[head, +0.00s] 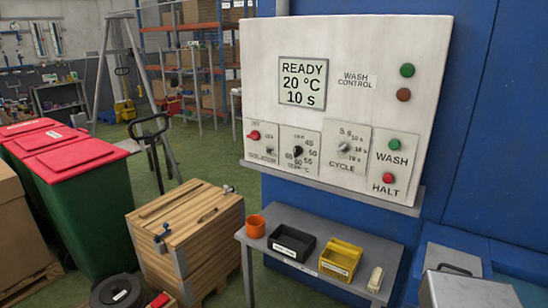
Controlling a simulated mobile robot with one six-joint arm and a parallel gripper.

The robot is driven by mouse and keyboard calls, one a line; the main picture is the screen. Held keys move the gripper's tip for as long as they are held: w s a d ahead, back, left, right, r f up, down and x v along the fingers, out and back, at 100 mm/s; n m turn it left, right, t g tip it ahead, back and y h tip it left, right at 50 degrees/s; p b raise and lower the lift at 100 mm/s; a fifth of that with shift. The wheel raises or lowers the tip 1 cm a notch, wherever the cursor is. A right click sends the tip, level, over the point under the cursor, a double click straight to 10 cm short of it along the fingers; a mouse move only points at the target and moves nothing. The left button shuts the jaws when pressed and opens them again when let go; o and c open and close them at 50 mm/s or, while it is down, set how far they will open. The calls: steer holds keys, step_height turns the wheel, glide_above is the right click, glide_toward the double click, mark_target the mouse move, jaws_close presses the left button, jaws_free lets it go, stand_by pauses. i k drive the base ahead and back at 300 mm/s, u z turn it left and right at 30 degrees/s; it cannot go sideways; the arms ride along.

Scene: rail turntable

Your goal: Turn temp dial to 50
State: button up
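The white wash control panel (345,60) is mounted on a blue wall. Its temp dial (298,151) is a small black knob on the lower row, ringed by small numbers that include 45, 50, 55 and 65. I cannot tell exactly where its pointer stands. The display (302,84) reads READY, 20 °C, 10 s. My gripper does not show in this view.
Left of the temp dial is a red isolator knob (254,135); right of it is the cycle knob (344,147). The green wash button (394,145) and red halt button (389,178) are farther right. A grey shelf (310,266) with bins juts out below.

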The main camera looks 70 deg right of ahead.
mark_target(298, 150)
steer(key=u, duration=0.6)
steer(key=k, duration=1.35)
steer(key=z, duration=0.7)
steer(key=i, duration=1)
steer(key=u, duration=0.1)
